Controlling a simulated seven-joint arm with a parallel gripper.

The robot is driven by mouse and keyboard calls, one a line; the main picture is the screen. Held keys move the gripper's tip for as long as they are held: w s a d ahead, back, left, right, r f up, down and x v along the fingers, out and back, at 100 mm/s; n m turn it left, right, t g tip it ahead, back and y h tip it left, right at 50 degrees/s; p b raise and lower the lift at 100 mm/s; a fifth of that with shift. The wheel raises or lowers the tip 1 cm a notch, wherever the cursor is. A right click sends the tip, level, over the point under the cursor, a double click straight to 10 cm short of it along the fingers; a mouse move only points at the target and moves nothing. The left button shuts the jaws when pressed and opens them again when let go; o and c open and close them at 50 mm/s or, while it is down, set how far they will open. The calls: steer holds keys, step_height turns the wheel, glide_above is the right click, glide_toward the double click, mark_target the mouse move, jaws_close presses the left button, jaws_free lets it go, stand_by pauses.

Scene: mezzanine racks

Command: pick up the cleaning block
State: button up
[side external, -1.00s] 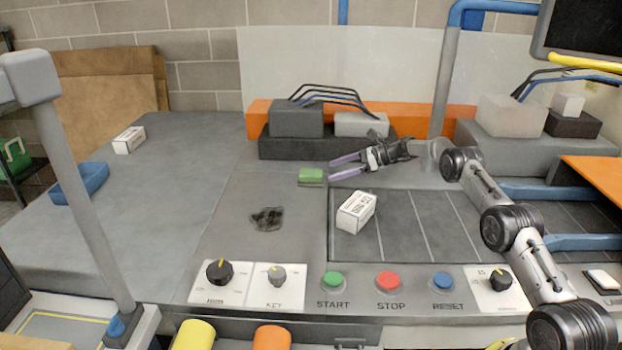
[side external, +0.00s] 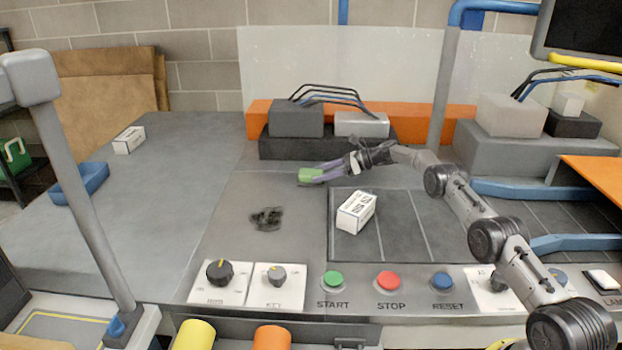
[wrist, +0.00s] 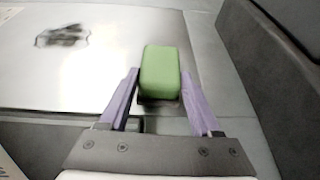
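The cleaning block is a small green block (side external: 310,174) with a dark underside, on the grey worktop in front of the dark box. In the wrist view the green block (wrist: 160,70) lies between the two purple fingers of my gripper (wrist: 163,80). Narrow gaps show between the block and the fingers, so the gripper is open around it. In the side external view my gripper (side external: 322,173) reaches in from the right, low over the worktop, and its fingers partly overlap the block.
A white printed box (side external: 356,212) stands on the dark panel in front of my gripper. The dark box (side external: 280,146) is close behind. A dark smudge or tangle (side external: 265,219) lies front left. A blue tray (side external: 95,180) and another white box (side external: 129,140) are far left.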

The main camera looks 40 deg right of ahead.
steer(key=c, duration=0.7)
steer(key=shift+c, duration=0.5)
steer(key=shift+r, duration=0.15)
